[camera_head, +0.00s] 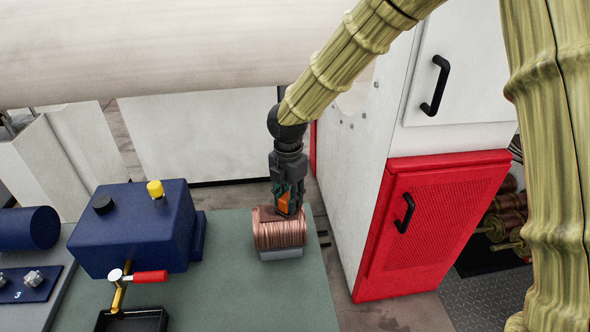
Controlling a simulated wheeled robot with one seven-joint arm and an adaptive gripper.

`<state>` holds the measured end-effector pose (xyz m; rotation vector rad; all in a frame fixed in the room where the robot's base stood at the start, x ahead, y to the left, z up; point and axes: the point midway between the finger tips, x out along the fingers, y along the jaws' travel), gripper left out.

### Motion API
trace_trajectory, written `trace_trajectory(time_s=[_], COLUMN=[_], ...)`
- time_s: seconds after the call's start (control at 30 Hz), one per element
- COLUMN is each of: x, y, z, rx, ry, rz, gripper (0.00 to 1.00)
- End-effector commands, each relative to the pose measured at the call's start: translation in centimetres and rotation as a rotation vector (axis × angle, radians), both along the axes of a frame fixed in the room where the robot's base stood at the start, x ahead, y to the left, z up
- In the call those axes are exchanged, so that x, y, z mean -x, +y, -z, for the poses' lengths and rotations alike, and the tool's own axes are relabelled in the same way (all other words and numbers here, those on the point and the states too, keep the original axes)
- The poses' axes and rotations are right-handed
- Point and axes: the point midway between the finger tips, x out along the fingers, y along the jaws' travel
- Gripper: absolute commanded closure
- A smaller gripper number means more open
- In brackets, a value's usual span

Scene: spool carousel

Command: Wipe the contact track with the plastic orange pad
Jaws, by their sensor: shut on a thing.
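My gripper (288,207) points down at the far right part of the green bench top. It is shut on the orange pad (284,201), of which only a small piece shows between the dark fingers. Right below is a copper-coloured, finely ribbed cylinder (280,233) lying on its side on a small grey block (281,254). The fingertips and the pad are at the cylinder's top; I cannot tell whether the pad touches it. No part is clearly marked as the contact track; the ribbed copper surface may be it.
A blue box (135,235) with black and yellow knobs stands left on the green bench (235,300). A red-handled lever (150,277) and a black tray (132,320) are in front. A white cabinet with a red door (430,225) stands right. A large pale roll (150,50) spans behind.

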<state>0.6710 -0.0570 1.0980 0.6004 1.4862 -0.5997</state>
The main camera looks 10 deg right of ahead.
Motion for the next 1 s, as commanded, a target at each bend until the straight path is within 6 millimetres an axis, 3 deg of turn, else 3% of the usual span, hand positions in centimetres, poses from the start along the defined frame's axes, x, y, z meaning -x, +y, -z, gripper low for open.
trace_trajectory(time_s=[0.13, 0.3, 0.8, 1.0], x=[0.0, 0.0, 0.1, 0.1], y=[-1.1, -1.1, -1.5, -1.6], z=[-0.1, -2.9, -7.4, -8.3], rx=[0.001, -0.001, -0.001, 0.0], ry=[0.002, 0.0, 0.001, 0.001], rz=[-0.003, -0.002, 0.003, 0.004], gripper=[0.94, 0.94, 0.94, 0.94])
